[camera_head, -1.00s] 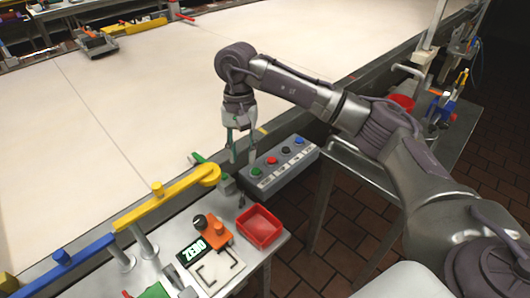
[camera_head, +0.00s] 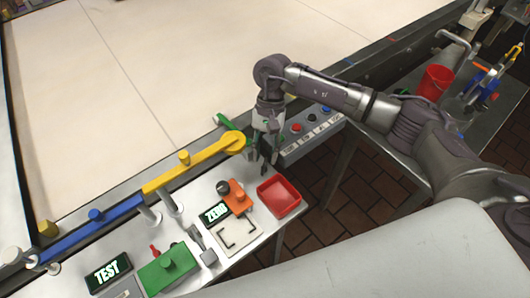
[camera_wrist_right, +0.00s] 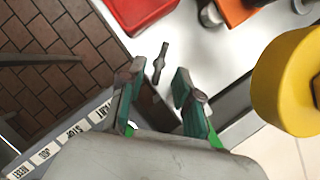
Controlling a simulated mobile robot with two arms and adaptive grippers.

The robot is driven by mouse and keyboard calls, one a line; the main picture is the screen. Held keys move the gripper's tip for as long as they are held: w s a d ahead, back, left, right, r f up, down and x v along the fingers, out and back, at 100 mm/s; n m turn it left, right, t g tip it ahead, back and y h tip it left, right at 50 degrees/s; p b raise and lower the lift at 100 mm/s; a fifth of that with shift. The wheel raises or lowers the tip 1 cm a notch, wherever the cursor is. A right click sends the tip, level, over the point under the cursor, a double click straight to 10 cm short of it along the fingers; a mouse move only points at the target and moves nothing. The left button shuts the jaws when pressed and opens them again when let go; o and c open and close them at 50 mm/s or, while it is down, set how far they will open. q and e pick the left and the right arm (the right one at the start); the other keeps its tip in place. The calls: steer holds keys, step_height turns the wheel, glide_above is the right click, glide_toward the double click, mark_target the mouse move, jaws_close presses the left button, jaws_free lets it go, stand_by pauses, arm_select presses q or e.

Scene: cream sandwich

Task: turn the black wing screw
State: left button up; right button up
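My right gripper (camera_head: 263,158) points down over the edge of the white worktable, between the yellow bar's round end and the button box. In the right wrist view the gripper (camera_wrist_right: 158,82) is open, with its green-padded fingers apart and nothing between them. A small dark wing-shaped piece, which looks like the wing screw (camera_wrist_right: 161,62), shows on the white surface just beyond the fingertips, nearly lined up with the gap. In the head view the screw is hard to tell from the dark fingertips. My left gripper is not in view.
The yellow bar (camera_head: 190,163) is left of the gripper. The button box (camera_head: 311,135) is right of it. A red bucket (camera_head: 435,82) stands on the right-hand table.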

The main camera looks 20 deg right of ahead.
steer(key=shift+s+a+f, duration=0.15)
steer(key=shift+s+f, duration=0.1)
steer(key=shift+f, duration=0.15)
steer(key=shift+s+f, duration=0.1)
steer(key=shift+f, duration=0.35)
jaws_close()
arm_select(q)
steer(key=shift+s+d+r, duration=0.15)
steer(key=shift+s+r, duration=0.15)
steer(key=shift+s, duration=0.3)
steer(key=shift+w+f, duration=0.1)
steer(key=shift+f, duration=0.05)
